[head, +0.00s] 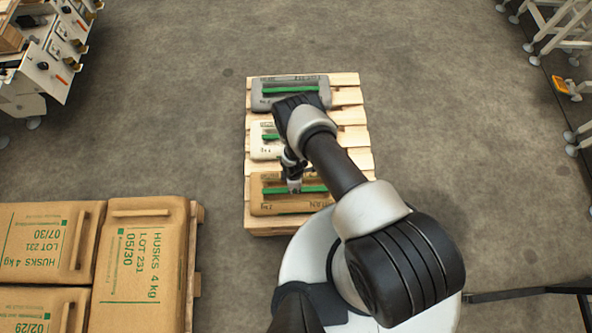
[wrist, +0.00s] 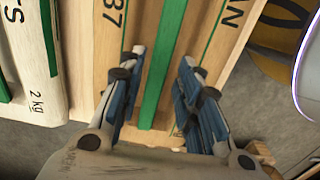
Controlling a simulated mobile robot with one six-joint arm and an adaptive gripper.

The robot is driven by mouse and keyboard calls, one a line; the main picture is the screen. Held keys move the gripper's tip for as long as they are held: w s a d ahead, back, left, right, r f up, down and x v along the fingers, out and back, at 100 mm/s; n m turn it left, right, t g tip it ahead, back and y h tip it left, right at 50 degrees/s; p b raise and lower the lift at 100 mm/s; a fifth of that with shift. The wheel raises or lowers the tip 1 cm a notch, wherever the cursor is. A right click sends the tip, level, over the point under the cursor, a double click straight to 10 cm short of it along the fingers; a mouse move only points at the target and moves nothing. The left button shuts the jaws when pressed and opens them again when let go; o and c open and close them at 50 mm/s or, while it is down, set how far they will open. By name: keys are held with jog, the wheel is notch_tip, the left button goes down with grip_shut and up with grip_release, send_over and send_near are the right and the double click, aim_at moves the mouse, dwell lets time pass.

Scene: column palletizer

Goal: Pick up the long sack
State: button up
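A tan sack (head: 265,208) with a green lengthwise bar (head: 312,189) lies at the near end of a wooden pallet. A grey sack (head: 262,94) lies at the far end and a cream sack (head: 257,153) lies between them, partly hidden by my arm. I cannot tell for sure which one is the long sack. My gripper (head: 295,188) is over the tan sack. In the wrist view my gripper (wrist: 165,80) is open, its fingers on either side of the tan sack's green bar (wrist: 160,65). Whether they touch it is unclear.
The wooden pallet (head: 352,112) has bare slats along its right side. Several brown sacks (head: 140,265) marked HUSKS 4 kg lie on another pallet at the lower left. White equipment stands at the upper left (head: 50,65). The floor between is clear.

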jog(key=f+b, duration=0.2)
jog(key=f, duration=0.1)
jog(key=f+b, duration=0.1)
jog(key=f, duration=0.1)
jog(key=shift+s+d+f+b, duration=0.1)
jog(key=shift+d+f+b, duration=0.05)
jog(key=shift+d+b, duration=0.2)
jog(key=shift+c, duration=0.6)
grip_shut()
